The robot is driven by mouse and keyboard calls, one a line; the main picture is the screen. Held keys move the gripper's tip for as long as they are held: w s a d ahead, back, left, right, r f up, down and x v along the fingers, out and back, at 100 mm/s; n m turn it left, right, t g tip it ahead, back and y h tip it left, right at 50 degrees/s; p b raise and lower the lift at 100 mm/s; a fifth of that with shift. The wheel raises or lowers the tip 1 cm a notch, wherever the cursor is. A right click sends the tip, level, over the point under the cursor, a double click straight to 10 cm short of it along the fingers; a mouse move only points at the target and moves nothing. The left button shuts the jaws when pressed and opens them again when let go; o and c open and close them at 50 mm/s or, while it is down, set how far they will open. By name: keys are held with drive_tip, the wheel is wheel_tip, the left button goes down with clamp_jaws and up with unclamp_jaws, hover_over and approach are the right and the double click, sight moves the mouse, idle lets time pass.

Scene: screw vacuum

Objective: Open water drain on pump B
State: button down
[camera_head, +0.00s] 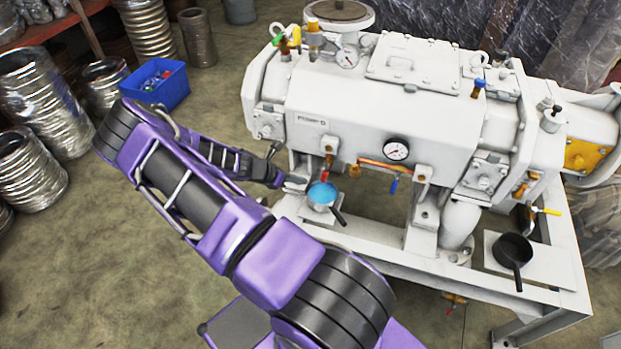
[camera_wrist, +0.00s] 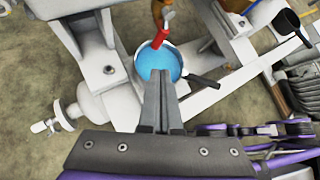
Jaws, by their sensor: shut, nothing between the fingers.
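The white pump (camera_head: 300,95) stands on a white frame, with a label on its front too small to read surely. Low on its left front is a brass valve with a red handle (camera_head: 327,170); the red handle also shows in the wrist view (camera_wrist: 160,39). Below it stands a small pan (camera_head: 322,195) with a blue, water-like surface and a dark handle, also in the wrist view (camera_wrist: 158,62). My gripper (camera_head: 303,182) is shut and empty beside the pan's left side. In the wrist view its fingertips (camera_wrist: 160,76) overlap the pan; contact is unclear.
A blue-handled valve (camera_head: 394,185) and a gauge (camera_head: 397,149) are on the pump's front. A black pan (camera_head: 512,251) sits at the right below a yellow-handled valve (camera_head: 546,211). A blue bin (camera_head: 157,86) and metal duct coils (camera_head: 40,90) stand left. The floor between is clear.

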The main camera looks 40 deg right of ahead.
drive_tip(key=v, duration=0.7)
drive_tip(key=m+t+y+p, duration=0.1)
drive_tip(key=m+t+p, duration=0.1)
approach(324, 179)
wheel_tip(324, 179, down, 5)
drive_tip(key=d, duration=0.2)
drive_tip(key=shift+w+d, duration=0.25)
drive_tip(key=shift+d, duration=0.5)
drive_tip(key=shift+f, duration=0.1)
drive_tip(key=b, duration=0.1)
drive_tip(key=d+b, duration=0.1)
drive_tip(key=shift+s+f+b, duration=0.2)
drive_tip(key=shift+f+b, duration=0.05)
drive_tip(key=shift+b, duration=0.05)
drive_tip(key=shift+s+r, duration=0.15)
drive_tip(key=shift+r, duration=0.05)
